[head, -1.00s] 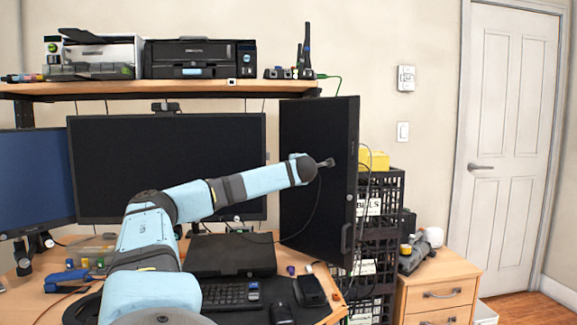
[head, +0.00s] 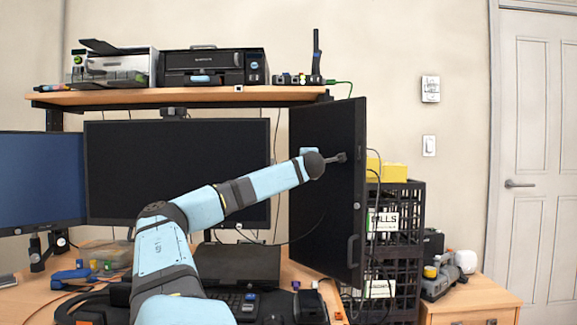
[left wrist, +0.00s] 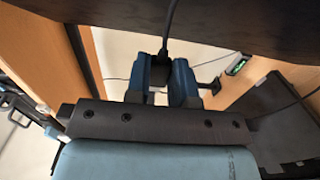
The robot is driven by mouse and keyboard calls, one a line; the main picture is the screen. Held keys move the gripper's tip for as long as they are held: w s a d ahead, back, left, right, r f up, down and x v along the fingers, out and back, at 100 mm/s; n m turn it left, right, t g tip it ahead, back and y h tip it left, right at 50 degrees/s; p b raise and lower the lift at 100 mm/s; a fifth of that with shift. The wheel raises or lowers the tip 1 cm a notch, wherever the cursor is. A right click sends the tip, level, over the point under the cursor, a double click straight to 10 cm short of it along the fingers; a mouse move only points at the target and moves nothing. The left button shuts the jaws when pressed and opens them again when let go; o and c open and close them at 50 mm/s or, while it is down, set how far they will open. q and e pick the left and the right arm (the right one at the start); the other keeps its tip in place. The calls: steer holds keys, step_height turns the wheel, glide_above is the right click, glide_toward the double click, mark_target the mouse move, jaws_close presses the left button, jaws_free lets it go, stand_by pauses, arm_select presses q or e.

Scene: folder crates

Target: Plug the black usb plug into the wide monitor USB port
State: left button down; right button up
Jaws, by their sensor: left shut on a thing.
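My left gripper (head: 338,158) is in front of the dark angled monitor (head: 318,225) in the head view. In the left wrist view its two blue fingers (left wrist: 167,75) are shut on the black USB plug (left wrist: 160,62). A black cable (left wrist: 172,25) runs up from the plug. A broad dark surface (left wrist: 230,35) lies across the top of that view, just beyond the fingertips. The wide monitor (head: 150,175) stands upright at the centre of the desk in the head view. I see no USB port in either view. My right gripper is out of view.
A blue-screened monitor (head: 40,180) stands at the left. A shelf (head: 200,96) with printers runs above the monitors. Black crates (head: 395,240) and a wooden drawer cabinet (head: 470,300) stand at the right. A black laptop-like device (head: 240,265) lies on the desk.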

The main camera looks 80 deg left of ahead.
arm_select(q)
steer(key=s+b, duration=0.1)
steer(key=s, duration=0.1)
steer(key=s+a+b, duration=0.1)
steer(key=s+b, duration=0.2)
steer(key=shift+s+a+f, duration=0.15)
steer(key=shift+s+f, duration=0.15)
steer(key=shift+f, duration=0.1)
stand_by(0.3)
